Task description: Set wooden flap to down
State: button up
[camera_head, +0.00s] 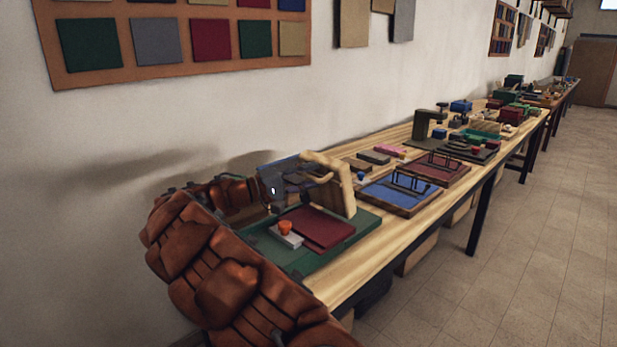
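The wooden flap (343,192) is a pale wood piece standing upright at the back right of a green board (352,238). A dark red panel (322,230) lies flat on the board in front of it. A small white block with an orange knob (285,228) sits beside the panel. My orange arm comes in from the lower left and bends behind the board. My gripper (305,178) is at the left of the flap's upper part, close to it. I cannot tell whether they touch. The fingers are small and dark, so their opening is unclear.
The board sits at the near end of a long wooden table (418,222). A blue-topped tray (398,197) and a dark red tray (437,169) with wire handles stand to its right. More items line the table farther back. The wall is close behind; floor is open at right.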

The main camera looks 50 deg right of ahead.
grip_shut()
dwell(0.4)
jog(key=shift+r, duration=0.1)
